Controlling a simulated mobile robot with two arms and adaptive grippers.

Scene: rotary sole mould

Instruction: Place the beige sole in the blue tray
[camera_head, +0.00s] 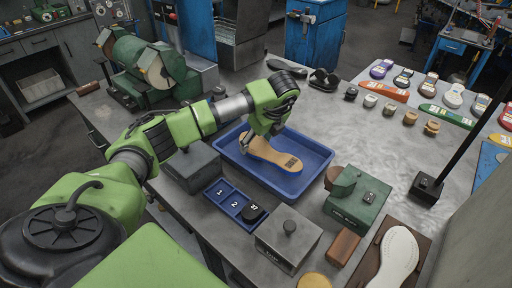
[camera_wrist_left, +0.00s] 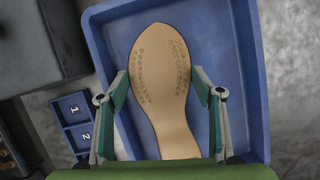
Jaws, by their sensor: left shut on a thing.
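The beige sole (camera_head: 272,154) is between the fingers of my left gripper (camera_head: 247,146), over the blue tray (camera_head: 318,153). My left gripper is shut on the sole. In the left wrist view, the sole (camera_wrist_left: 160,80) lies between the two fingers (camera_wrist_left: 160,92), its wide end toward the far side of the blue tray (camera_wrist_left: 240,60) and dotted marks along both edges. I cannot tell whether the sole touches the tray floor. The lower part of the sole is hidden by my green gripper body in the wrist view. My right gripper is not seen.
A grey lidded box (camera_head: 190,167) stands left of the tray, and a small numbered blue tray (camera_head: 229,199) in front. A grey knobbed block (camera_head: 288,238) and a green box (camera_head: 357,199) stand nearer the front right. Free table lies right of the tray.

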